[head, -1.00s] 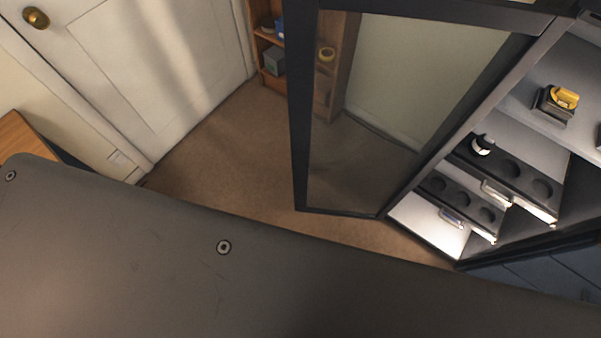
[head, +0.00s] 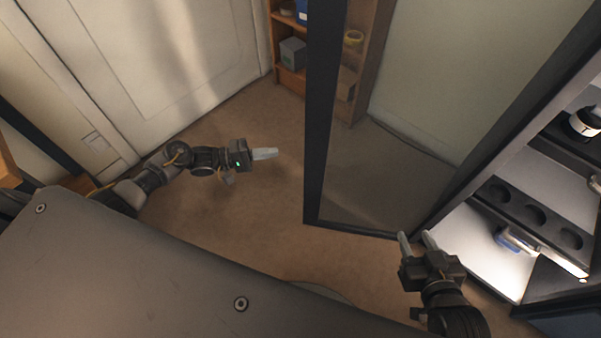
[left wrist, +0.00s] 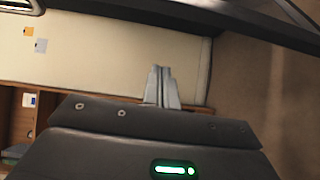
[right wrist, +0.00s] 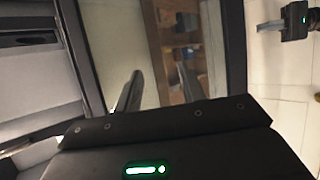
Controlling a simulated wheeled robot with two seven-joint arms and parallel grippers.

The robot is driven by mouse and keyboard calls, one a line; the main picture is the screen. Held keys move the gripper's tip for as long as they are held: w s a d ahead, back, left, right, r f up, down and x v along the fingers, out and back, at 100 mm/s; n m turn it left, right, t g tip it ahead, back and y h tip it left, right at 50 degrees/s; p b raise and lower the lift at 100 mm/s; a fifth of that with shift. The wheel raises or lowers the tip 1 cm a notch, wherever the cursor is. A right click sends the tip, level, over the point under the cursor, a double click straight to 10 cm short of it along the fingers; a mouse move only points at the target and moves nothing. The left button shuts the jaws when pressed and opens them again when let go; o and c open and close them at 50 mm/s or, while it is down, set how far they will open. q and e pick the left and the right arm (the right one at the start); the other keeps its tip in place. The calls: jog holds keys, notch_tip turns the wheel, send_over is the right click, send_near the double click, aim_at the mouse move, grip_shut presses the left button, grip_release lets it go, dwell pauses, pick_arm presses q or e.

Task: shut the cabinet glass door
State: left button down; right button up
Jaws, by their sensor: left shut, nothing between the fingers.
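The cabinet glass door (head: 314,130), a dark frame around a clear pane, stands open, swung out from the cabinet (head: 470,235) at the right. Its free edge is on the left in the head view. My left gripper (head: 276,153) is shut and empty, left of that edge and apart from it; its closed fingers show in the left wrist view (left wrist: 160,85). My right gripper (head: 415,238) is open and empty, close to the door's lower hinge-side corner. I cannot tell whether it touches. The door frame also shows in the right wrist view (right wrist: 82,55).
Lit cabinet shelves hold a black tray (head: 515,205) with round recesses and a black-and-white lens part (head: 585,122). A wooden bookshelf (head: 368,60) stands behind the door. A white room door (head: 150,60) is at the left. Carpet (head: 240,215) lies clear between.

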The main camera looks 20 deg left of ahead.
pick_arm(q)
jog(key=d+b, duration=0.1)
jog(key=d, duration=0.8)
jog(key=shift+w+d+r, duration=0.25)
jog(key=shift+w, duration=0.05)
pick_arm(e)
jog(key=shift+w+a+r+n+t+y, duration=0.1)
jog(key=shift+a+r+t+y, duration=0.25)
jog(key=shift+r, duration=0.35)
jog(key=shift+w+a+r+n+t+y, duration=0.1)
jog(key=shift+a+r+t+y, duration=0.25)
jog(key=shift+r, duration=0.4)
jog(key=shift+a+r+n+t+y, duration=0.1)
jog(key=shift+a+r+t+y, duration=0.25)
jog(key=shift+r, duration=0.35)
jog(key=shift+d, duration=0.1)
pick_arm(q)
jog(key=shift+s+d, duration=0.1)
pick_arm(e)
jog(key=shift+d+h, duration=0.15)
jog(key=shift+h, duration=0.1)
